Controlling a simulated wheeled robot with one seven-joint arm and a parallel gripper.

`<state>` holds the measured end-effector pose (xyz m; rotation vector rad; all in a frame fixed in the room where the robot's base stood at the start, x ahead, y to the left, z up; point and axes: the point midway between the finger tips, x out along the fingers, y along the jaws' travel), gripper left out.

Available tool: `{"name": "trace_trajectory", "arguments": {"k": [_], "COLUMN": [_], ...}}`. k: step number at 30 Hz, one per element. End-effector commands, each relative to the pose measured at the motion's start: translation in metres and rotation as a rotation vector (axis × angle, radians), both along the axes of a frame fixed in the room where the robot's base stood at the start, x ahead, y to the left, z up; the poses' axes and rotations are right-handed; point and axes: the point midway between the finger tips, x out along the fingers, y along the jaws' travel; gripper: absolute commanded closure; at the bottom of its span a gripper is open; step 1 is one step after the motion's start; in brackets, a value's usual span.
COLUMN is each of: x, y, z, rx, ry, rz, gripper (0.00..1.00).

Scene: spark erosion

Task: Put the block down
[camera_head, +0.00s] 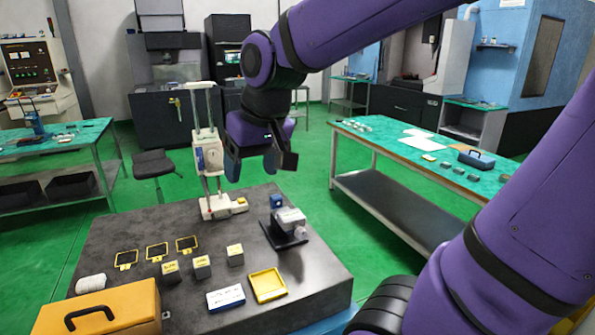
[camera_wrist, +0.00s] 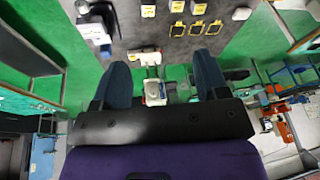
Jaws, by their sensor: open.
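Three yellow-framed dark pads (camera_head: 157,252) lie behind the blocks. My gripper (camera_head: 257,167) is open and empty, raised above the table's back edge near the gauge. In the wrist view its fingers (camera_wrist: 161,62) are wide apart with nothing between them.
A grey vise-like device (camera_head: 287,220) with a small blue piece (camera_head: 276,201) stands at the right of the table.

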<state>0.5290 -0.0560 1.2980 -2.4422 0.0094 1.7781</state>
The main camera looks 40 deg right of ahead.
Motion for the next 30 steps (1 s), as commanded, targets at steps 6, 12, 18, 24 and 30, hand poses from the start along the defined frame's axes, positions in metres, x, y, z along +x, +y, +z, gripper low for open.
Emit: {"name": "trace_trajectory", "arguments": {"k": [6,12,18,24,30], "x": [-0.060,-0.092,-0.100,-0.100,-0.100], "y": [-0.009,-0.012,-0.013,-0.012,-0.013], "z": [0.016,0.019,0.018,0.018,0.018], "rx": [-0.047,-0.086,-0.098,-0.097,-0.097], "ry": [-0.093,-0.139,-0.150,-0.149,-0.149], "rz": [0.040,0.062,0.067,0.068,0.068], "gripper": [0.32,0.32,0.32,0.32,0.32]}}
